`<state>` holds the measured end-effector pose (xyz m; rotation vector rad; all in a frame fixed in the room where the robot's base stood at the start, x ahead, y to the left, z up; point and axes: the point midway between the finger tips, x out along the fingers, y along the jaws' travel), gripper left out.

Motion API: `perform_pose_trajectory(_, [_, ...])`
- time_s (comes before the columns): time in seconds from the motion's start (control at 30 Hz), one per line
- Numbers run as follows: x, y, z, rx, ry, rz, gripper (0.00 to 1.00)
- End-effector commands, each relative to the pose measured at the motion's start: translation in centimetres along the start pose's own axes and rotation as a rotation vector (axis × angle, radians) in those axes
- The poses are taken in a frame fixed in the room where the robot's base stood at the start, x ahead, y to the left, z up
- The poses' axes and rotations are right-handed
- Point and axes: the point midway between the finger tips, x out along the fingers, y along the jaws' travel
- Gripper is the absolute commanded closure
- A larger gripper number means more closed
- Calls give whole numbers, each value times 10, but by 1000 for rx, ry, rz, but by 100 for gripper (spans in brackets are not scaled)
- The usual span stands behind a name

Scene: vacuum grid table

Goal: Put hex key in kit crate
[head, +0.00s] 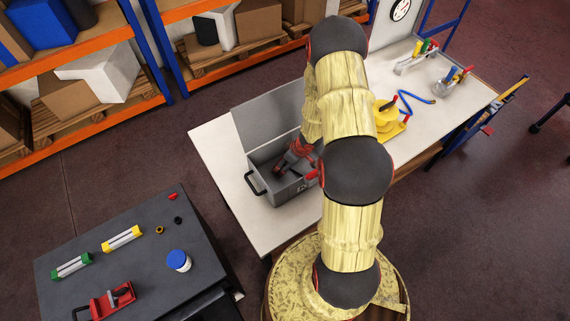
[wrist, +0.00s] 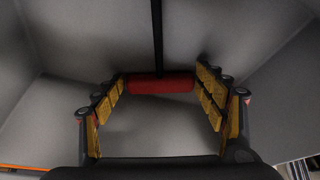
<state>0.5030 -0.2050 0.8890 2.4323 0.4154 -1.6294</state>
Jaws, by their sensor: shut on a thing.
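The kit crate (head: 262,180) is a grey open-topped box with its lid raised, standing on the light table. My gripper (head: 280,167) reaches down into it in the head view. In the wrist view my gripper (wrist: 161,84) has its yellow-padded fingers at both ends of a red handle. This handle belongs to the hex key (wrist: 160,84), whose thin black shaft runs away from it. Grey crate walls surround it in the wrist view. My arm hides part of the crate in the head view, and I cannot tell whether the key touches the floor.
A yellow device (head: 392,118) and a blue bent rod (head: 415,99) are on the table right of my arm. A dark cart (head: 130,275) at the lower left bears several small parts and a blue-capped jar (head: 179,261). Shelves stand behind.

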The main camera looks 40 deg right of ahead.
Motion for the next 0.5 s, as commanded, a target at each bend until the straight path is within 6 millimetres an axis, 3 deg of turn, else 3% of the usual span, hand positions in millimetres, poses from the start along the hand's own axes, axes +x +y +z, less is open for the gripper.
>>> perform_pose_trajectory(0.3, [2, 1, 0, 0, 1, 1, 55])
perform_pose_trajectory(0.33, [1, 1, 0, 0, 1, 1, 27])
perform_pose_trajectory(0.5, [1, 1, 0, 0, 1, 1, 17])
